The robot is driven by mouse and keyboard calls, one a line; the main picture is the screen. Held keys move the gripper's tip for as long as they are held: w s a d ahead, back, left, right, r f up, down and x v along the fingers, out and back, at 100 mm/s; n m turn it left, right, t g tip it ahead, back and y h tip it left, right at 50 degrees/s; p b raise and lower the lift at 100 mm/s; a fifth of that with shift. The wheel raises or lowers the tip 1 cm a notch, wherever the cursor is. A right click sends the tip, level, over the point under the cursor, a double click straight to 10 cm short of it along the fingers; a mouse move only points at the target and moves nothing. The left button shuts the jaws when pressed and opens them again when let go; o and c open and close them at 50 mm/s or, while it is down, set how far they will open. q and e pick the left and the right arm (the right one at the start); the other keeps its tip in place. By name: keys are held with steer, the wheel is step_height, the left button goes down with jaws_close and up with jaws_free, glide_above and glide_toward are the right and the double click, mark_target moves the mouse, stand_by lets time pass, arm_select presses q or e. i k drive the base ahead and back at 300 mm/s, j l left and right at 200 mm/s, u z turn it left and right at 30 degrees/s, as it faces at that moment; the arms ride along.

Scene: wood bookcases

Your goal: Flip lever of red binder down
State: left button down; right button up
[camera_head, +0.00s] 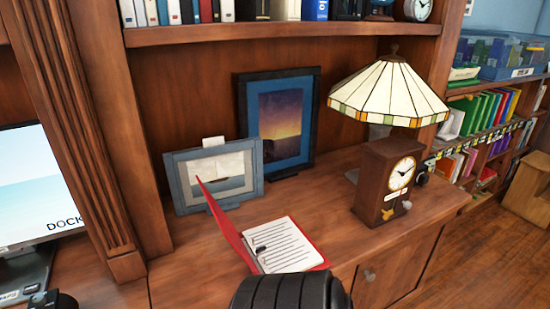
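The red binder (232,228) lies open on the wooden desk, near its front edge. Its left cover stands up at a slant, and lined white paper (290,243) lies on its right side. A small dark piece (261,249), which looks like the binder's lever, shows at the left edge of the paper. It is too small to tell whether it is up or down. Neither of my grippers is in view.
A black ribbed rounded object (290,293) is in front of the binder at the bottom edge. A wooden clock (386,184) and a stained-glass lamp (386,92) stand right of it. Two framed pictures (213,176) (281,115) stand behind. Bare desk lies left of the binder.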

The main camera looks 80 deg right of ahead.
mark_target(260, 250)
steer(key=z, duration=2.4)
